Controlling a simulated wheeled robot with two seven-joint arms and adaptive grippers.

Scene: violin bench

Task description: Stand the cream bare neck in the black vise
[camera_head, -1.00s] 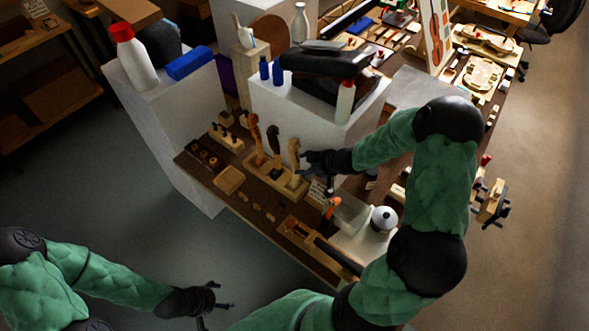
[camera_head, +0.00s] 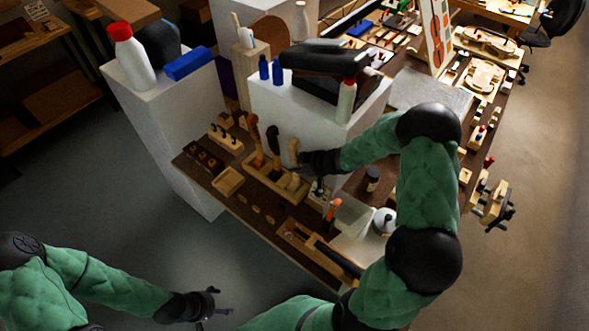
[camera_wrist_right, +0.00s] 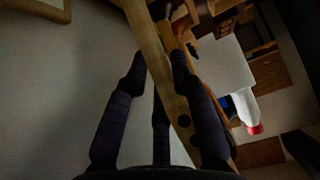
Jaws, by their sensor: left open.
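The cream bare neck (camera_head: 293,148) stands upright in a wooden rack (camera_head: 254,165), right of a dark neck (camera_head: 273,140) and an orange-brown neck (camera_head: 255,135). My right gripper (camera_head: 303,164) is beside the cream neck's right side. In the right wrist view its fingers (camera_wrist_right: 158,72) are spread either side of a long pale wooden piece; contact is unclear. A clamp with tan wood and black parts (camera_head: 494,207), perhaps the black vise, sits at the bench's right edge. My left gripper (camera_head: 214,303) is open and empty, away from the bench.
A white block (camera_head: 300,115) carrying a black case stands behind the rack. A dark jar (camera_head: 372,178), a white round container (camera_head: 384,221) and an orange-handled tool (camera_head: 332,209) lie near my right arm. Floor around my left gripper is clear.

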